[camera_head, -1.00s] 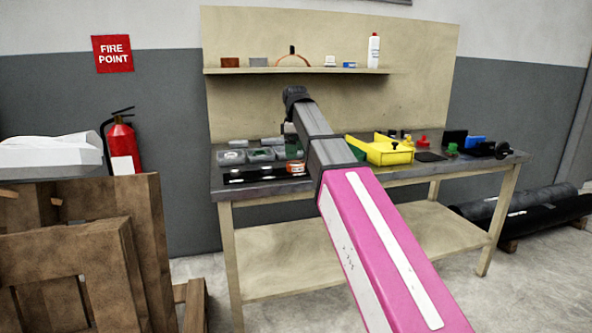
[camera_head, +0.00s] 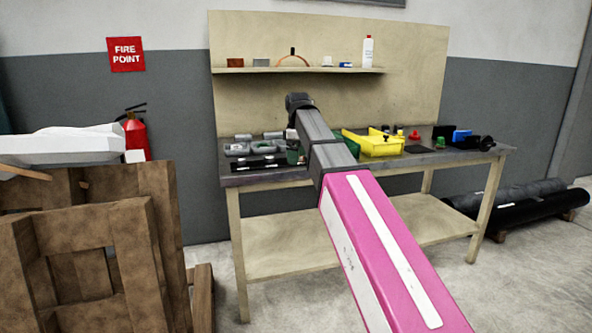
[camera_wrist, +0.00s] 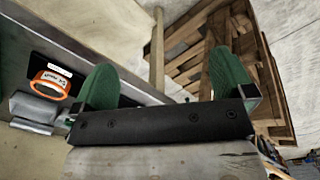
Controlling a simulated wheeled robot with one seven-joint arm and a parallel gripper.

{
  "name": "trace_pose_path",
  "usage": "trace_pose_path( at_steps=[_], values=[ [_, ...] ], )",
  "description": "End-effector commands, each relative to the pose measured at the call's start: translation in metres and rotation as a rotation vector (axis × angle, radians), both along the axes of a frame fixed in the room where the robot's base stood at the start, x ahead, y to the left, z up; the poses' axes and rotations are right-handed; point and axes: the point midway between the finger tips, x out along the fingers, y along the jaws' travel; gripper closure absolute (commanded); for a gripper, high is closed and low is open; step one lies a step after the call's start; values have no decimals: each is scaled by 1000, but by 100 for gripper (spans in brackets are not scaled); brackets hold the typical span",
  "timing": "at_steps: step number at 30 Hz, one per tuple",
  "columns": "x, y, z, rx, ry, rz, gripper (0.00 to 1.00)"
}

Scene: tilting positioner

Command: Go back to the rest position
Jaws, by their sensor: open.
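My gripper (camera_wrist: 165,76) shows in the wrist view as two green fingers spread well apart, with nothing between them. The rest of the gripper is hidden behind my arm there. An orange round item with a white label (camera_wrist: 50,88) lies left of the fingers in the wrist view, apart from them.
On the bench are grey trays (camera_head: 237,149) at the left and a yellow bin (camera_head: 380,146). Wooden pallets (camera_head: 110,255) stand at left, with a fire extinguisher (camera_head: 135,135) behind. Black rolls (camera_head: 525,210) lie on the floor at right. Floor in front looks clear.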

Motion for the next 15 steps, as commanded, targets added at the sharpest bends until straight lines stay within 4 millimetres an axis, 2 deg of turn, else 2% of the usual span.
trace_pose_path(
  at_steps=[10, 15],
  values=[
    [-4, -20, -57, -1, 1, -125, 0],
    [-11, -38, -104, -1, 3, -234, 0]
  ],
)
